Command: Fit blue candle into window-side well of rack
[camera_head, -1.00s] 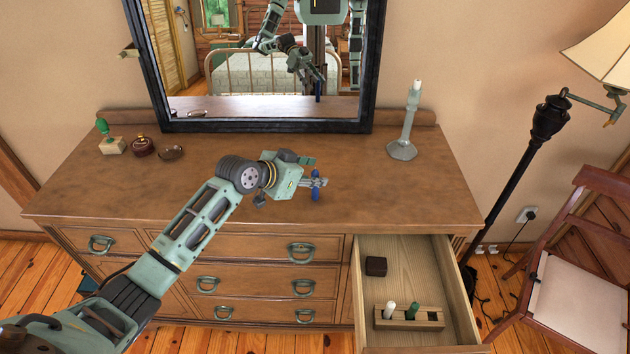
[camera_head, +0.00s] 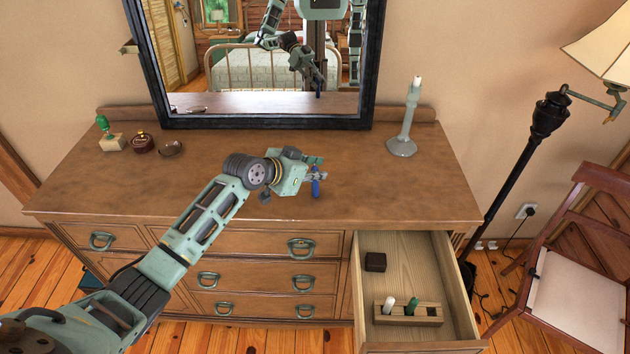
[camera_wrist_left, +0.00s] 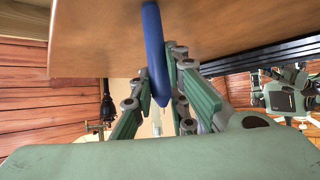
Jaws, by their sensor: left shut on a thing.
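My left gripper (camera_head: 316,176) is over the right-middle of the dresser top. It is shut on the blue candle (camera_head: 316,188), which is upright or nearly so. The blue candle also shows between the green fingers in the left wrist view (camera_wrist_left: 153,45). The wooden rack (camera_head: 408,313) lies in the open drawer at lower right. It holds a white candle (camera_head: 389,304) on the left and a green candle (camera_head: 412,305) beside it. The dark well at the rack's right end looks empty. No window shows directly by the drawer. My right gripper is not clearly in view.
The open drawer (camera_head: 455,290) also holds a small dark box (camera_head: 376,262). A candlestick (camera_head: 402,146) stands at the dresser's back right. A stamp (camera_head: 109,136), a dark red pot (camera_head: 143,144) and a small dish (camera_head: 171,149) are at left. A mirror (camera_head: 365,80) stands behind.

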